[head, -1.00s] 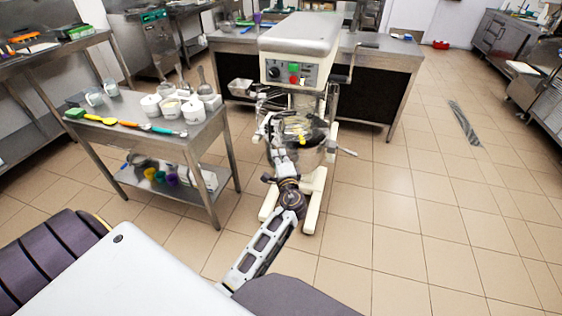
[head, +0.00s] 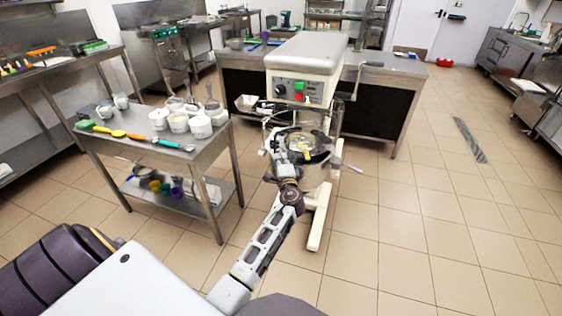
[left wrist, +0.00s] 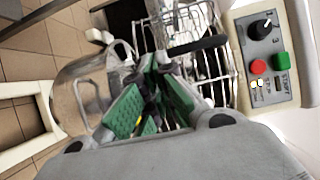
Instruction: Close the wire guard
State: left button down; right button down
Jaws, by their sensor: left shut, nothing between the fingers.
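The planetary mixer (head: 303,70) stands ahead with its metal bowl (head: 318,172) under the head; the bowl also shows in the left wrist view (left wrist: 84,97). The wire guard (left wrist: 200,45) is a cage of thin metal bars, clearest in the left wrist view below the mixer head. In the head view it is small and partly hidden by my arm. My left gripper (head: 300,148) is at the front of the bowl, near the guard. Its green finger pads (left wrist: 150,105) are shut with nothing between them. Whether they touch the guard I cannot tell. My right gripper is out of view.
The control panel (left wrist: 268,62) with knob and red and green buttons is beside the guard. A steel table (head: 205,160) with white pots stands left of the mixer. A counter (head: 385,75) is behind it. Floor to the right is clear.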

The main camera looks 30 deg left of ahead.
aim_at(272, 144)
pick_arm(q)
jog(key=shift+a, duration=0.1)
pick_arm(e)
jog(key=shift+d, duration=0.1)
pick_arm(q)
jog(key=w+a+h, duration=0.1)
jog(key=a+m+t, duration=0.1)
jog(key=w+a+m+h, duration=0.1)
jog(key=a, duration=0.1)
jog(key=shift+w+t+h+p, duration=0.3)
jog(key=shift+w+t+p, duration=0.05)
jog(key=shift+t+p, duration=0.05)
jog(key=w+a, duration=0.1)
jog(key=w+a+b, duration=0.1)
jog(key=a, duration=0.1)
jog(key=shift+w+m+t+h, duration=0.2)
jog(key=shift+m+t+h, duration=0.1)
jog(key=shift+h, duration=0.1)
jog(key=shift+w+a, duration=0.15)
jog(key=shift+a, duration=0.05)
jog(key=shift+r, duration=0.2)
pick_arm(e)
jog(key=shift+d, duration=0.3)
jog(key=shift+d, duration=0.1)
